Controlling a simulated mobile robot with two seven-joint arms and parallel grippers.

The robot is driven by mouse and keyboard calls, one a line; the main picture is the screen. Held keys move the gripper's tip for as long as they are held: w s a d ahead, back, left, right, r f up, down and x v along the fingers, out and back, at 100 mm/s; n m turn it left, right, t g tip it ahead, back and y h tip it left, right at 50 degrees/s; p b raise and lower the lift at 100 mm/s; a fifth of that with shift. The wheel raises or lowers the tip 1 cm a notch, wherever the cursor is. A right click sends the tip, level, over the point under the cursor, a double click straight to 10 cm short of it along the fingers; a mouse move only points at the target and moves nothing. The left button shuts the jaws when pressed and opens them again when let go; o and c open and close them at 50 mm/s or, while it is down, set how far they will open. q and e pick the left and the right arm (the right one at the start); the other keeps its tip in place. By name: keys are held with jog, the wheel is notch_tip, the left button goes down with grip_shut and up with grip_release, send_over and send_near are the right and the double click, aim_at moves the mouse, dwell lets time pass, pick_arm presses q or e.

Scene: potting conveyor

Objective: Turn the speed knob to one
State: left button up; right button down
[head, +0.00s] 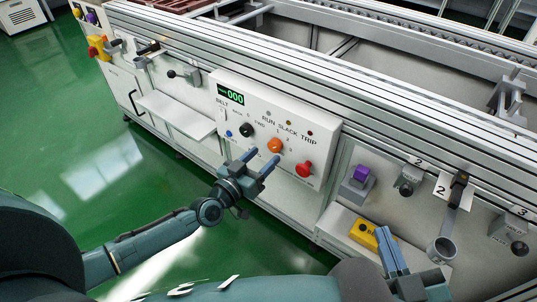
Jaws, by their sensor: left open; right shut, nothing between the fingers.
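The white control panel (325,140) has a black knob (247,130) and, right of it, an orange knob (275,146) with small numbers around it, which looks like the speed knob. Its pointer is too small to read. My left gripper (264,155) is open, its fingers pointing at the panel just below the orange knob. I cannot tell whether they touch it. My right gripper (382,232) is shut and empty at the lower right, in front of the yellow box.
The green display (235,97) reads 000. A red mushroom button (305,169) sits right of the orange knob, and a blue button (228,133) at left. A yellow box (363,234), purple-topped switch (361,174) and lever (459,190) are at right. A shelf (176,117) juts out at left.

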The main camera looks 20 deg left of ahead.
aim_at(272, 148)
pick_arm(q)
jog(key=shift+x, duration=1.65)
pick_arm(e)
jog(key=shift+s+a+n+y, duration=0.1)
jog(key=shift+a+n+y, duration=0.1)
jog(key=shift+n+y, duration=0.15)
pick_arm(q)
jog(key=c, duration=1)
